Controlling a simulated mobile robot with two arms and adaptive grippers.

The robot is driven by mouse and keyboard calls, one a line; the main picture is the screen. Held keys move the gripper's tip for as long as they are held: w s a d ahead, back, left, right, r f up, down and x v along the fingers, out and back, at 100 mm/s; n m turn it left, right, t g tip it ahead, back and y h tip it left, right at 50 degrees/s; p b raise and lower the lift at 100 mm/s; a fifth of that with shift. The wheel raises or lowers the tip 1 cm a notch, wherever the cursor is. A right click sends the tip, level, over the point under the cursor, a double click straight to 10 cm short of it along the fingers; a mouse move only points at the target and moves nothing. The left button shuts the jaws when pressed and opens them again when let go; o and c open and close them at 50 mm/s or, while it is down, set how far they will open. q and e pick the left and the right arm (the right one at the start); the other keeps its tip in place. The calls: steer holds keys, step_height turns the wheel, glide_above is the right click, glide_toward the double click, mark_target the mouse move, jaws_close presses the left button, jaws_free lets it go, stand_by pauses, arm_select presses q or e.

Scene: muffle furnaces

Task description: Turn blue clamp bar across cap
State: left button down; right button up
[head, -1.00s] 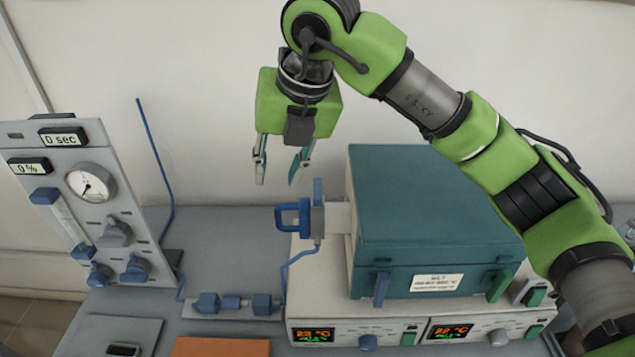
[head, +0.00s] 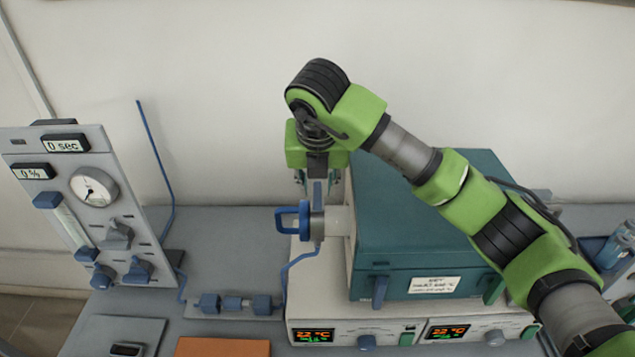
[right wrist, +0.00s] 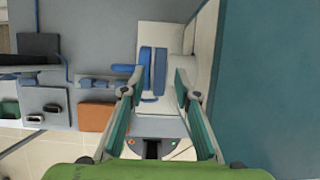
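The furnace's left end carries a round grey cap (head: 317,224) on a pale tube. A U-shaped blue handle (head: 290,219) sticks out from the cap to the left. A narrow blue bar (head: 318,194) stands upright at the cap; I take it for the clamp bar. My right gripper (head: 317,183) points down just above and behind it, its fingertips partly hidden. In the right wrist view my right gripper (right wrist: 157,92) is open, and two parallel blue strips (right wrist: 161,72) show between and beyond its fingers. I cannot tell whether it touches them. My left gripper is not in view.
The teal furnace (head: 425,225) stands close to the right of the cap. A grey gas panel (head: 75,205) with a gauge stands at the left. A blue tube (head: 284,275) runs below the cap. The bench (head: 225,240) between panel and cap is mostly clear.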

steer(key=shift+x, duration=1.05)
jaws_close()
